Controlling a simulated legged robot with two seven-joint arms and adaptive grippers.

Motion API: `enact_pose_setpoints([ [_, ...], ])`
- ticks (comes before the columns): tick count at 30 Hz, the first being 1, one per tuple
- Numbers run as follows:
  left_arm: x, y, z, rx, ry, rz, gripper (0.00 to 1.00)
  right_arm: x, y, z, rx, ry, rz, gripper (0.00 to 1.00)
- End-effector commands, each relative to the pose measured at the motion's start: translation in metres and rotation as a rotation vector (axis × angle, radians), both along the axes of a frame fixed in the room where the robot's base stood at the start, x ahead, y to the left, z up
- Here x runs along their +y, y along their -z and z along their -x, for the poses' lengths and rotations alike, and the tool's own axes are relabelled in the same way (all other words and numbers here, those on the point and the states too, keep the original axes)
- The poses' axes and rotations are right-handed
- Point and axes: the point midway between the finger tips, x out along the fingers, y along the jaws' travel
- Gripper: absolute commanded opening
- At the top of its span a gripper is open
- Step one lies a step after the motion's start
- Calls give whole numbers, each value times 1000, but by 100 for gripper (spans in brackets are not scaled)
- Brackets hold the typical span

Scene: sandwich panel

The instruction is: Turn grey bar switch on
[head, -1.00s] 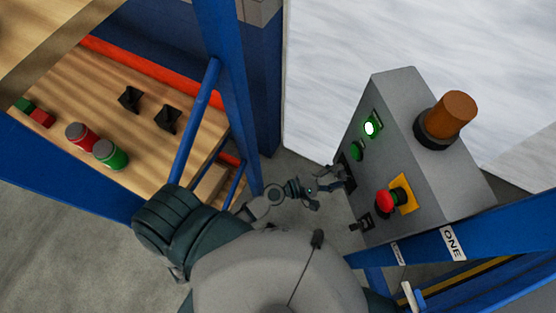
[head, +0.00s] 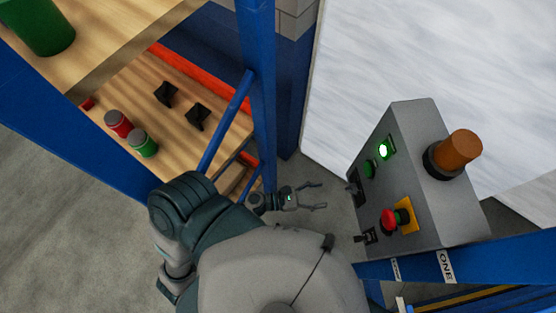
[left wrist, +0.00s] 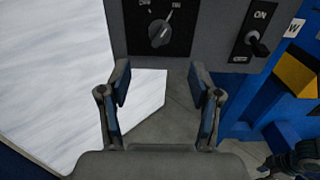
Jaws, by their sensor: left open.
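The grey bar switch (left wrist: 160,33) is a rotary knob on a black plate, at the top of the left wrist view. Its bar is tilted, with its upper end toward the right-hand label. In the head view its dark plate (head: 353,188) shows edge-on on the control box's left face. My left gripper (head: 318,196) is open and empty, left of the box and apart from it. In the left wrist view my left gripper (left wrist: 160,75) has its fingers spread below the knob, with floor showing between them.
Blue rack posts (head: 261,90) stand left. Floor is free between.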

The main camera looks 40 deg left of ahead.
Motion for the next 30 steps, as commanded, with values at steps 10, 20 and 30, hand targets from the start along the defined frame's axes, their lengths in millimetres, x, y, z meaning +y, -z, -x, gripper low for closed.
enact_pose_setpoints([
  [10,54,3,55,1,0,-6,63,-1,20,1,1,-1,0,40],
  [20,50,76,54,25,16,-265,63,-1,12,0,1,-1,0,40],
  [30,53,151,66,34,80,-540,63,-1,7,0,0,-1,0,40],
])
